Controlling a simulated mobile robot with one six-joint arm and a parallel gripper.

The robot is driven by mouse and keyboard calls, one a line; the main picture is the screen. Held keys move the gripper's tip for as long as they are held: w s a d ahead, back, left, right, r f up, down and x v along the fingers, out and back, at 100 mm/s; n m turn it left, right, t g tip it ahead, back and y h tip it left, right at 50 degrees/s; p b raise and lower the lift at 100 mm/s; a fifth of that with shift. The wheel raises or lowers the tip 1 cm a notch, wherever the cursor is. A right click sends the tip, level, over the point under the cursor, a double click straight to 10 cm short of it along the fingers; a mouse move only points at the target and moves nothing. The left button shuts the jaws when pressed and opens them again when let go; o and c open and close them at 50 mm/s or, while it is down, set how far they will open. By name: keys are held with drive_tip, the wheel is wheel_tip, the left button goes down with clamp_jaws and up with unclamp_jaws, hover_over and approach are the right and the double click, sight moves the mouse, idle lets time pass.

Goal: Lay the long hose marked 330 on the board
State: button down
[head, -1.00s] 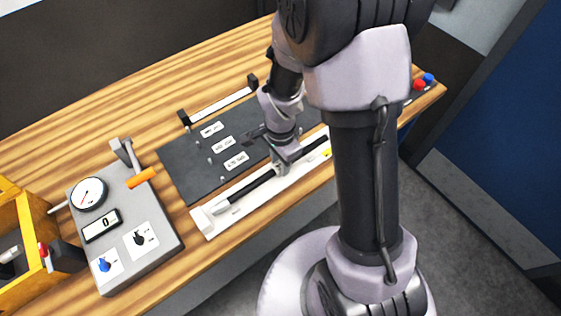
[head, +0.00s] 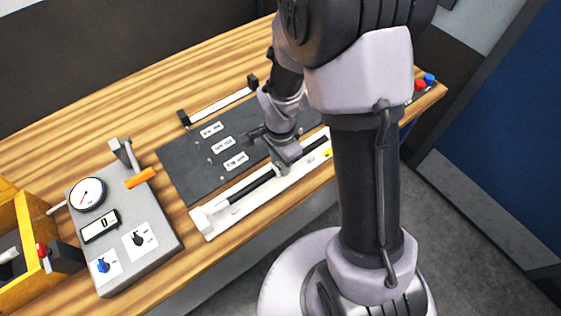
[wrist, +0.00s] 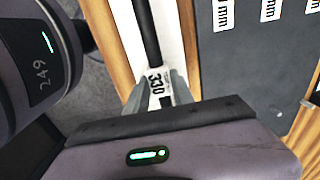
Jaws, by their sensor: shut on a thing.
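The long black hose (head: 253,186) runs along the white tray (head: 207,221) at the front of the bench. In the wrist view the hose (wrist: 147,35) carries a white label (wrist: 155,84) reading 330. My gripper (head: 284,164) is shut on the hose around this label; its fingers (wrist: 157,92) stand on either side. I cannot tell how far the hose is off the tray. The dark grey board (head: 190,170), with several white label plates, lies just behind the tray. My arm hides the right part of board and tray.
A grey gauge box (head: 150,262) with a dial and orange handle stands left of the board. A yellow crate (head: 35,225) is at the far left. A white ruler-like strip (head: 220,104) with black end blocks lies behind the board. Red and blue knobs (head: 420,84) are at the right.

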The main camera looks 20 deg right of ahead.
drive_tip(key=shift+f+b, duration=0.6)
drive_tip(key=c, duration=1)
unclamp_jaws()
wheel_tip(320, 180, up, 7)
drive_tip(key=p, duration=0.5)
drive_tip(key=shift+r, duration=0.1)
